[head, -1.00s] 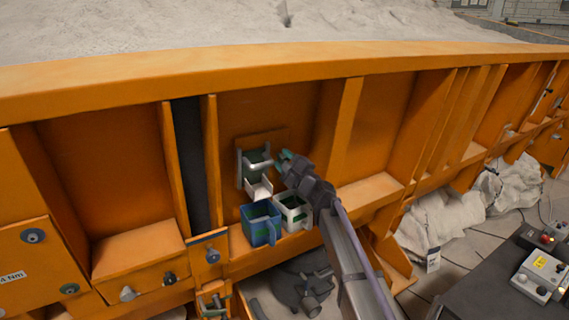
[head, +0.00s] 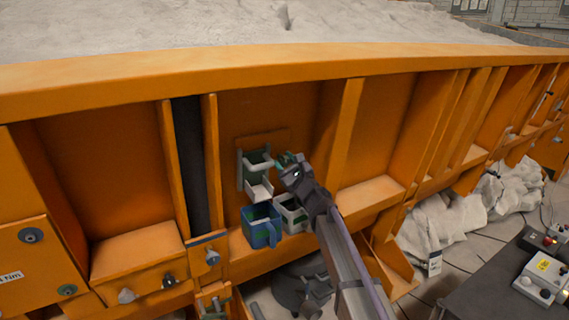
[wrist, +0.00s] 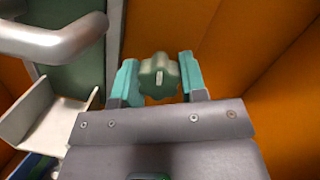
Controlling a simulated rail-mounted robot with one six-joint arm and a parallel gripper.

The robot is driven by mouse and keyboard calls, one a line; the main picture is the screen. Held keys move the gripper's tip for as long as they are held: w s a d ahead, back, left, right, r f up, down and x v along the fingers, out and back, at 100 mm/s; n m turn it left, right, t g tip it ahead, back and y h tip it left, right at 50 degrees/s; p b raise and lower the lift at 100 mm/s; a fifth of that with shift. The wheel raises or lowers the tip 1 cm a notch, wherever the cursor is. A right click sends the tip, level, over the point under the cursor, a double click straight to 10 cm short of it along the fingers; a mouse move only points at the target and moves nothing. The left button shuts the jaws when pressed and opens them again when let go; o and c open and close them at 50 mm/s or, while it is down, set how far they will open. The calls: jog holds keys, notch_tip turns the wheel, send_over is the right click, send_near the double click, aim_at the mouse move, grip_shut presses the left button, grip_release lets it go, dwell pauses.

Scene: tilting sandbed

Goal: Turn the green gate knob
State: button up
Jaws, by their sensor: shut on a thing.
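The green gate knob (wrist: 158,72), lobed with a pale mark on its face, sits between the two teal fingertips in the wrist view. My gripper (wrist: 160,80) is shut on the knob. In the head view my gripper (head: 287,162) reaches the orange wall just right of a small gate with a pale metal frame (head: 240,170) and a green panel. The knob is largely hidden by my gripper there. A pale spout (head: 260,190) juts out below the gate, and it also shows at the left of the wrist view (wrist: 45,122).
A thick grey bar (wrist: 55,42) is close left of the fingers. An upright orange rib (head: 338,130) stands to the right.

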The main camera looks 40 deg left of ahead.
jog(key=o, duration=0.9)
jog(key=shift+o, duration=0.2)
jog(key=shift+d+f, duration=0.1)
jog(key=b+v, duration=0.3)
jog(key=v, duration=0.7)
jog(key=shift+d, duration=0.25)
jog(key=shift+s+f, duration=0.1)
jog(key=shift+s, duration=0.05)
